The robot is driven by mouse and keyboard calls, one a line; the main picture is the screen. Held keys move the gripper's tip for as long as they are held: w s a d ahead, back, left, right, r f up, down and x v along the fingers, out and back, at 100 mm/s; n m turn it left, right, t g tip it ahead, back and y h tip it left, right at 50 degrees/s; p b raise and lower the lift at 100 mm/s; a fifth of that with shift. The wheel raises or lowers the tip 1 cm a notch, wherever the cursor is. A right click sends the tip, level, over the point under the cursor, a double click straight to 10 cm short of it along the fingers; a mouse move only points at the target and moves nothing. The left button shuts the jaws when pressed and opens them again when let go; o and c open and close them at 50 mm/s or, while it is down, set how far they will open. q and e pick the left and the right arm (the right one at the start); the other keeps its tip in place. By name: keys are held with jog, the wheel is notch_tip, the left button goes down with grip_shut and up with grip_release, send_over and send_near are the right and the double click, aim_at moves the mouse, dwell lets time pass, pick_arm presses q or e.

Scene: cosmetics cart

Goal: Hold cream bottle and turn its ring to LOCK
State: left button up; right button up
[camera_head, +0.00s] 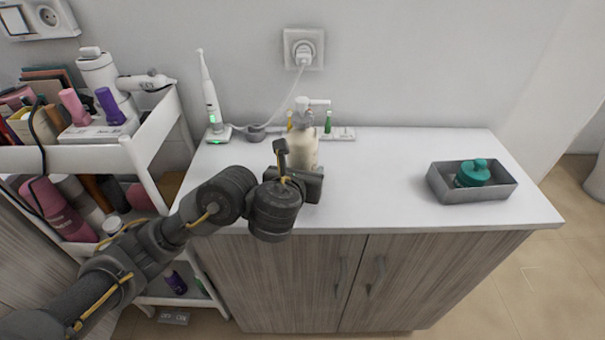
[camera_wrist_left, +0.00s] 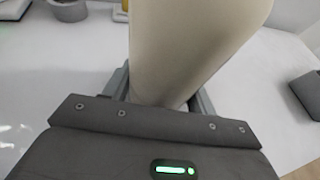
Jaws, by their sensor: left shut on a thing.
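The cream bottle (camera_head: 303,147) stands upright on the white counter, with a white pump head (camera_head: 311,103) on top. My left gripper (camera_head: 306,170) is shut on the bottle's body from the front. In the left wrist view the cream-coloured body (camera_wrist_left: 190,45) fills the upper middle, between the fingers of my left gripper (camera_wrist_left: 160,98). The ring below the pump head is too small to read in the head view and out of the left wrist view. My right gripper is in neither view.
The counter (camera_head: 390,180) is clear to the right up to a grey tray (camera_head: 452,194) with a teal jar (camera_head: 472,173). An electric toothbrush (camera_head: 210,95) stands at the back left. A wall socket (camera_head: 303,50) has a white cable. A crowded white cart (camera_head: 155,135) stands left.

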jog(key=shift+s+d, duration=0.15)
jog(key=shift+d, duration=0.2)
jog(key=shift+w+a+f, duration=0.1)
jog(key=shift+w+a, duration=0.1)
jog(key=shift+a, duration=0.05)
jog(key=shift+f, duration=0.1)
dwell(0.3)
